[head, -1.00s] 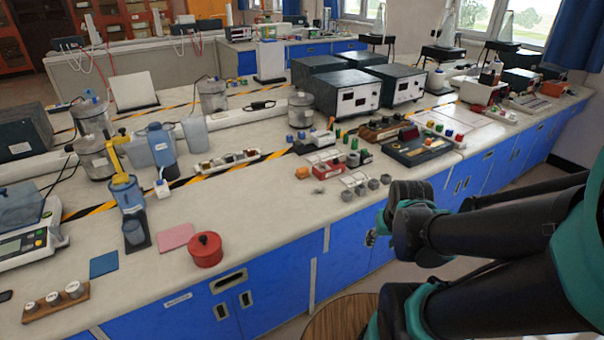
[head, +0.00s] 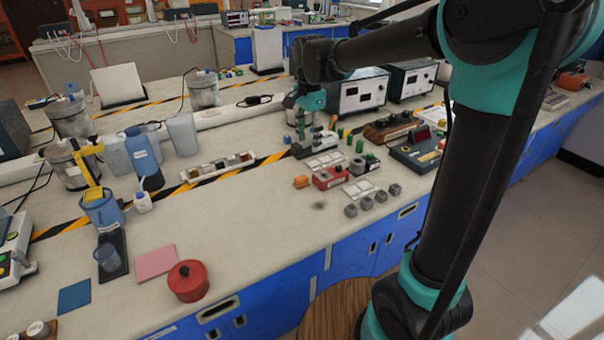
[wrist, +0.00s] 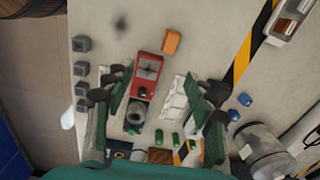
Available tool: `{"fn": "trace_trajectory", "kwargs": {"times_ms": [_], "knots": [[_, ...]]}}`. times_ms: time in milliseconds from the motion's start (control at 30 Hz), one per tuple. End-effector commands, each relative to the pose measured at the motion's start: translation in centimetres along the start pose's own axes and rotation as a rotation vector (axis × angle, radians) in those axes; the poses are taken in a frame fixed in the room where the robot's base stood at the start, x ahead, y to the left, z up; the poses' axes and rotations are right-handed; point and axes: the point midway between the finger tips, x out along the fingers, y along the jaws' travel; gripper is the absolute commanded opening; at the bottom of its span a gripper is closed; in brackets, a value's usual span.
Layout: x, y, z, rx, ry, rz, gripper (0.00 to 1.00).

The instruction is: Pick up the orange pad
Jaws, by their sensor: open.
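The orange pad (head: 301,181) is a small orange block on the bench top, left of a red box (head: 330,177). In the wrist view the orange pad (wrist: 172,42) lies at upper middle, just beyond the end of the red box (wrist: 146,77). My gripper (head: 303,138) is above the bench, behind the pad in the head view, partly hidden by its own wrist. In the wrist view my gripper (wrist: 160,92) is open, its fingers spread on either side of the red box as seen from above. The pad is outside the fingers, with nothing held.
Several grey cubes (head: 366,199) stand near the bench edge. White trays (head: 325,161), green pieces (head: 359,146) and a dark control box (head: 415,150) crowd the right side. A red pot (head: 188,281) stands front left.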

Motion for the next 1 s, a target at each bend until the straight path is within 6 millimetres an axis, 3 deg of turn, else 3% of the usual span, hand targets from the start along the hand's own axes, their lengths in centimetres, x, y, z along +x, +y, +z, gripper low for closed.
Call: {"fn": "trace_trajectory", "kwargs": {"times_ms": [167,700,1000], "knots": [[-0.5,-1.4,1.1,0.06,-0.004,0.022,0.55],[9.3,-1.3,1.1,0.062,-0.004,0.021,0.55],[11.7,-1.3,1.1,0.061,-0.004,0.021,0.55]]}}
